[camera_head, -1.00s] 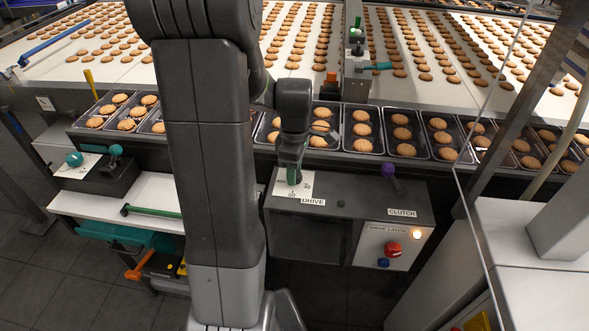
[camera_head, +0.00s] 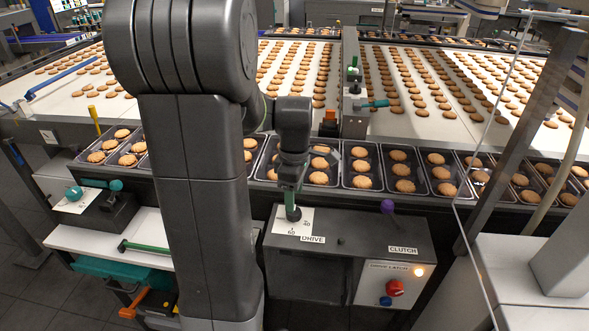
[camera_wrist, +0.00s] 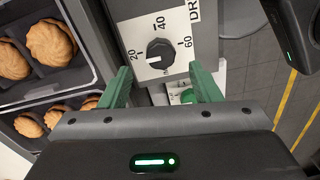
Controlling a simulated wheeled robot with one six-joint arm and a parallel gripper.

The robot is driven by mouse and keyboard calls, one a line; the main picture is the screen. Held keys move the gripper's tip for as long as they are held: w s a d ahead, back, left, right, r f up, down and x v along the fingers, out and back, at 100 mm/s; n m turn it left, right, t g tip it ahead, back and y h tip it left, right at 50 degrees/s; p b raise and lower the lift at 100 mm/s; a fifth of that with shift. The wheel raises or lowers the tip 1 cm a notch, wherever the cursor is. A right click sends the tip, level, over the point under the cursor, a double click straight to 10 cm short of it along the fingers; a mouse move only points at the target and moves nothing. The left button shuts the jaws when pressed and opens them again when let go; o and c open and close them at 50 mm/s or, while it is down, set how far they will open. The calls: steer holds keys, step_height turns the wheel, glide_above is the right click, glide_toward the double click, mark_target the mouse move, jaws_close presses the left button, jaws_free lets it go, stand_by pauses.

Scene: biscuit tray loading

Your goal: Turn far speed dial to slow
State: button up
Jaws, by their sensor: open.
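A black round dial (camera_wrist: 160,53) with a white plate marked 20, 40 and 60 sits on the grey DRIVE box in the wrist view. A short white mark shows on its lower-left part. In the head view its white plate (camera_head: 291,222) shows at the box's left end, and the dial is mostly hidden by my gripper. My gripper (camera_head: 291,204) points down over that plate. In the wrist view its green fingers (camera_wrist: 162,86) are apart, with the dial showing ahead between them. I see nothing held. Contact with the dial cannot be told.
The DRIVE box (camera_head: 365,238) also carries a purple knob (camera_head: 387,206), a CLUTCH label and a red knob (camera_head: 394,288). Trays of biscuits (camera_head: 361,166) line the conveyor behind it. Another dark box (camera_head: 108,212) with teal handles stands at left. A clear panel and post stand at right.

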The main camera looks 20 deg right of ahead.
mark_target(294, 216)
step_height(294, 216, up, 9)
steer(key=shift+w+d, duration=0.1)
stand_by(0.6)
steer(key=f, duration=1.3)
steer(key=shift+s+f, duration=0.2)
steer(key=shift+f, duration=0.2)
steer(key=shift+r, duration=0.1)
